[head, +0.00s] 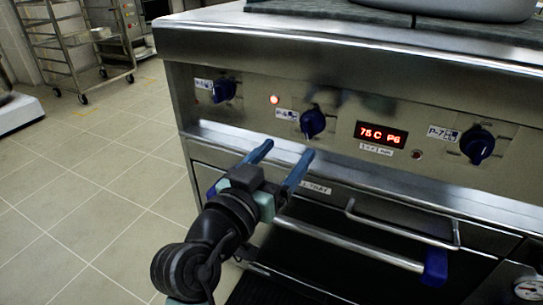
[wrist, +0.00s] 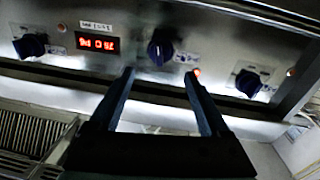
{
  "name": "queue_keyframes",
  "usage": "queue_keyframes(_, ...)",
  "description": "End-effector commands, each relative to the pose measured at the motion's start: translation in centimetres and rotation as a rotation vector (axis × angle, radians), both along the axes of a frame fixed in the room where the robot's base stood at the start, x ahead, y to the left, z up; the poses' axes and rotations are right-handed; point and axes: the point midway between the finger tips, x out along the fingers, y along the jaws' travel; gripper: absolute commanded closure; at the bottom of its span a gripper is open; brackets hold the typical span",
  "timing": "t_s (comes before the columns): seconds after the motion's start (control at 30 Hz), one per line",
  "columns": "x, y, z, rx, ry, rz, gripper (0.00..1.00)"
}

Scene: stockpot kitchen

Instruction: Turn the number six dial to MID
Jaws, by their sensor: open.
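The number six dial (head: 313,122) is a dark blue knob on the steel stove front, left of the red display in the head view. Its label appears to read P-6. In the wrist view, which is upside down, the same dial (wrist: 160,47) lies straight ahead, beyond the fingertips. My gripper (head: 285,152) is open and empty, with two blue fingers pointing at the panel, a little below and left of the dial in the head view. In the wrist view the fingers (wrist: 160,75) are apart and short of the dial. The dial's setting is too small to read.
Similar blue dials sit left (head: 223,90) and right (head: 478,145). The display (head: 381,135) reads about 75C P6. A lit red lamp (head: 274,99) is near dial six. A steel handle bar (head: 345,243) crosses below the panel. The tiled floor (head: 95,195) is clear at left.

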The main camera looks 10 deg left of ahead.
Motion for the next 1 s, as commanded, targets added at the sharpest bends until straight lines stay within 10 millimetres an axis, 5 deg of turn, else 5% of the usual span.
queue_keyframes(0.3, -3.6, 1.5, 0.0, 0.0, 0.001, 0.001, 0.2)
queue_keyframes(0.8, -3.9, 1.6, -0.1, 0.001, 0.0, 0.0, 0.2)
queue_keyframes(0.9, -3.7, 1.3, 1.7, 0.014, -0.016, 0.012, 0.2)
queue_keyframes(1.0, -3.3, 0.6, 6.5, 0.04, -0.063, 0.051, 0.2)
